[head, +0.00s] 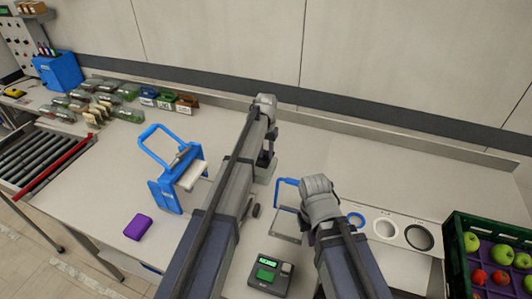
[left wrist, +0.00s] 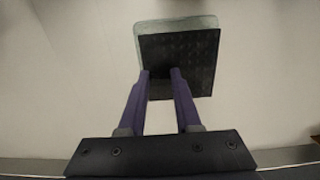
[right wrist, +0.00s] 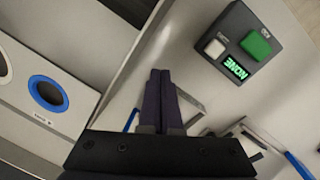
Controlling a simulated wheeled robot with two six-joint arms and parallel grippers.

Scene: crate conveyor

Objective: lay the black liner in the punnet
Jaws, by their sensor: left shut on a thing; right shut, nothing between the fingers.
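The black liner (left wrist: 185,55) is a dark square sheet in the left wrist view. My left gripper (left wrist: 160,73) is shut on its near edge. A pale, clear punnet (left wrist: 145,28) shows behind the liner, its rim sticking out at the top and left. The liner is turned and offset to the right against it; I cannot tell whether it touches the punnet or is above it. My right gripper (right wrist: 160,75) is shut and empty, beside a grey plate with a blue handle (head: 287,225).
A small box with a green button and a display reading NONE (head: 270,275) stands at the front. A blue press (head: 168,190) and a purple block (head: 138,227) are at left. Ringed holes (head: 385,228) and a green fruit crate (head: 455,250) are at right. The back middle is clear.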

